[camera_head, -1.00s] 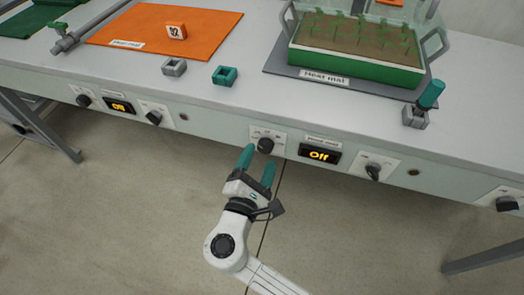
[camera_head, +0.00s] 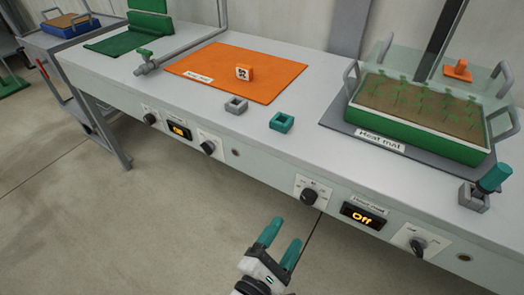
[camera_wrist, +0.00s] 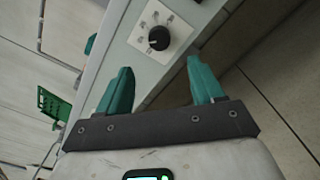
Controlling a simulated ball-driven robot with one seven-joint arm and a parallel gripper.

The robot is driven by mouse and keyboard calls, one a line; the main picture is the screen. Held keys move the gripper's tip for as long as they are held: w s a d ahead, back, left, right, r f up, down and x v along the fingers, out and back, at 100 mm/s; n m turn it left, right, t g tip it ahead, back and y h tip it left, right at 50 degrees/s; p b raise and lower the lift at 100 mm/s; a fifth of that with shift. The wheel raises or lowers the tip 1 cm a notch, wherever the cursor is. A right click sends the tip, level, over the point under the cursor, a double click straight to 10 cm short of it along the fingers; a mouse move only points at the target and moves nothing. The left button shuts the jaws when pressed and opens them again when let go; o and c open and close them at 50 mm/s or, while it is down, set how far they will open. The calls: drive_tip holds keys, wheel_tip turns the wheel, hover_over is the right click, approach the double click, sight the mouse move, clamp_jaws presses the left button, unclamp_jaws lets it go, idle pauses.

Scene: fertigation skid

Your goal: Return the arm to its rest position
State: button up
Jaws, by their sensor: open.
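My gripper (camera_head: 279,243) is open and empty, low in front of the bench's front panel in the head view. Its two teal fingers stand apart. A black knob (camera_head: 309,197) on a white dial plate is on the panel just beyond the fingertips, apart from them. In the wrist view the fingers (camera_wrist: 158,85) point toward the panel, and a knob (camera_wrist: 158,38) shows beyond and between them, not touched. Most of my arm is out of the head view.
The bench (camera_head: 300,150) carries an orange mat (camera_head: 235,72), a green seedling tray (camera_head: 420,133), a grey holder (camera_head: 236,105) and a teal holder (camera_head: 282,122). A display (camera_head: 363,215) reads "Off". A side table (camera_head: 75,38) stands at the far left. The floor (camera_head: 90,220) before the bench is clear.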

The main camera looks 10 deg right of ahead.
drive_tip(key=s+d+f+m+g+y, duration=0.1)
drive_tip(key=s+d+f+m+g, duration=0.25)
drive_tip(key=d, duration=0.35)
drive_tip(key=s+d+f+m+g+y, duration=0.1)
drive_tip(key=s+d+f+m+g, duration=0.1)
drive_tip(key=d+f+m+g, duration=0.3)
drive_tip(key=s+d+f+m+g+y, duration=0.35)
drive_tip(key=s+d+m+y, duration=0.35)
drive_tip(key=s, duration=0.3)
drive_tip(key=s+a+r+m+y+p, duration=0.1)
drive_tip(key=r+p, duration=0.7)
drive_tip(key=s+a+r+m+y+p, duration=0.2)
drive_tip(key=r+p, duration=0.6)
drive_tip(key=r, duration=0.1)
drive_tip(key=shift+s+r+y+p, duration=0.2)
drive_tip(key=shift+s+y+p, duration=0.1)
drive_tip(key=shift+p, duration=0.1)
drive_tip(key=shift+c, duration=0.2)
